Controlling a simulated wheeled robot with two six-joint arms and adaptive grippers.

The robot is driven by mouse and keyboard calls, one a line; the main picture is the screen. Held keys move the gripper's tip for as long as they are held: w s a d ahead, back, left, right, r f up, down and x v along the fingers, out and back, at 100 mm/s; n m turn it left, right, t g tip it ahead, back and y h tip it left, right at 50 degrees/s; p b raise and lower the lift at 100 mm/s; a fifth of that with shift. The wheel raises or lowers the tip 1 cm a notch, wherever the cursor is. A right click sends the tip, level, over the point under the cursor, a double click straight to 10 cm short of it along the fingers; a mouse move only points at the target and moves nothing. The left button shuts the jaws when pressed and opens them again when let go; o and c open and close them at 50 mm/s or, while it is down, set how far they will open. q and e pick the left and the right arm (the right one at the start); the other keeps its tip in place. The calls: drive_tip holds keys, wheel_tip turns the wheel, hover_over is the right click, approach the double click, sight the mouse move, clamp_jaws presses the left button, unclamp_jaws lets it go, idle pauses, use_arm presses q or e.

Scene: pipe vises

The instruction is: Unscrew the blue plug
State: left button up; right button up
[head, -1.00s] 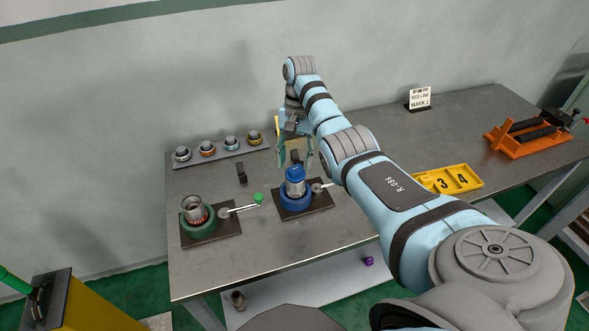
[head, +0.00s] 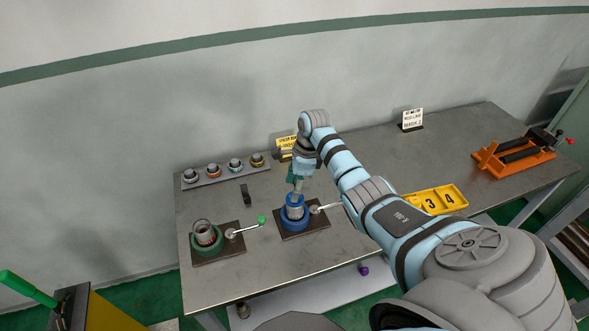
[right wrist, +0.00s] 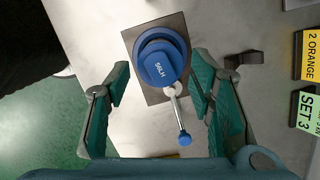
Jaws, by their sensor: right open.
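The blue plug (head: 294,200) sits upright on a silver pipe fitting held in the blue vise (head: 294,223). In the right wrist view the plug's round top (right wrist: 158,66) carries lettering that looks like "56LH", upside down. My right gripper (head: 297,180) points down just above the plug in the head view. Its two green-padded fingers are spread apart in the right wrist view (right wrist: 160,82), with nothing between them; the plug shows beyond the tips. Whether a finger touches the plug cannot be told. My left gripper is not in view.
The blue vise's lever (right wrist: 180,122) ends in a blue knob. A green vise (head: 207,240) with a pipe stands left. A rack (head: 225,172) of several fittings lies at the back. A yellow numbered tray (head: 440,200) and an orange vise (head: 513,158) are right.

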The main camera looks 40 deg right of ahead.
drive_tip(key=m, duration=0.3)
drive_tip(key=shift+w+t, duration=0.1)
drive_tip(key=shift+t, duration=0.2)
drive_tip(key=shift+f, duration=0.1)
drive_tip(key=b+x, duration=0.2)
drive_tip(key=shift+s+d+f+b, duration=0.15)
drive_tip(key=shift+s+f+b, duration=0.05)
drive_tip(key=shift+f+b, duration=0.1)
drive_tip(key=shift+r, duration=0.1)
drive_tip(key=shift+c, duration=0.3)
